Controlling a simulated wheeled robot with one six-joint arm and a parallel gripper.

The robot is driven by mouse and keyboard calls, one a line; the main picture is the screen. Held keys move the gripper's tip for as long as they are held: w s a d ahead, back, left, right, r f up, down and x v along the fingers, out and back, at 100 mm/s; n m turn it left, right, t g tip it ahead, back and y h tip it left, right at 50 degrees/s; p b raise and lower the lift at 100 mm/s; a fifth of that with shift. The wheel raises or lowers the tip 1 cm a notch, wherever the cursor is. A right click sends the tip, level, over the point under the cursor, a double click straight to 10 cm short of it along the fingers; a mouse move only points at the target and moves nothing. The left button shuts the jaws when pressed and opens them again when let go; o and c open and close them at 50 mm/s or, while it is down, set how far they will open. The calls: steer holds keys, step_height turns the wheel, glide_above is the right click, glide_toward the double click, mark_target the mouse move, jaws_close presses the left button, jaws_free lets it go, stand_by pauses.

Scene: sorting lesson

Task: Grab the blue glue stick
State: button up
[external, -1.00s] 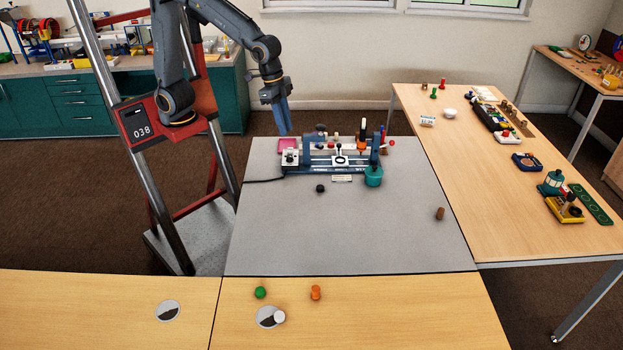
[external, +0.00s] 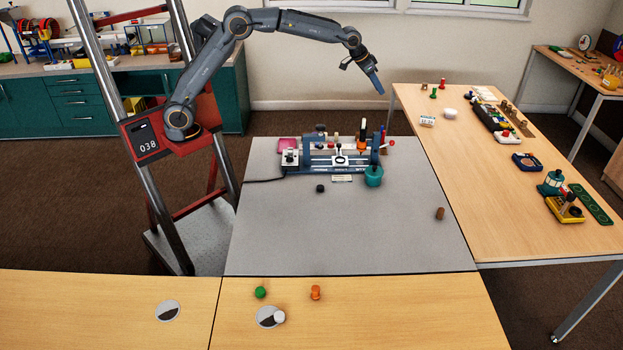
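I cannot pick out the blue glue stick for certain. My gripper (external: 377,84), with blue fingers, is in the air at the end of my outstretched arm. It points down and to the right, and in the picture it lies above that blue shape. The fingers are seen edge-on, so I cannot tell whether they are open or hold anything.
A blue-framed apparatus (external: 335,162) and a teal pot (external: 373,177) stand on the grey table (external: 330,235). A black piece (external: 320,188) and a brown cylinder (external: 440,213) lie in front. The right wooden table (external: 455,165) carries several small objects. The grey table's front is mostly clear.

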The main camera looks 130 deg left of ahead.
steer(key=a+f, duration=0.1)
steer(key=f, duration=0.5)
steer(key=w+a+f, duration=0.1)
steer(key=f, duration=1.2)
steer(key=shift+w+a+f+p, duration=0.25)
steer(key=shift+w+a+p, duration=0.05)
steer(key=shift+a+p, duration=0.1)
steer(key=shift+p+x, duration=0.35)
steer(key=shift+x, duration=2.7)
steer(key=shift+a, duration=0.15)
jaws_close()
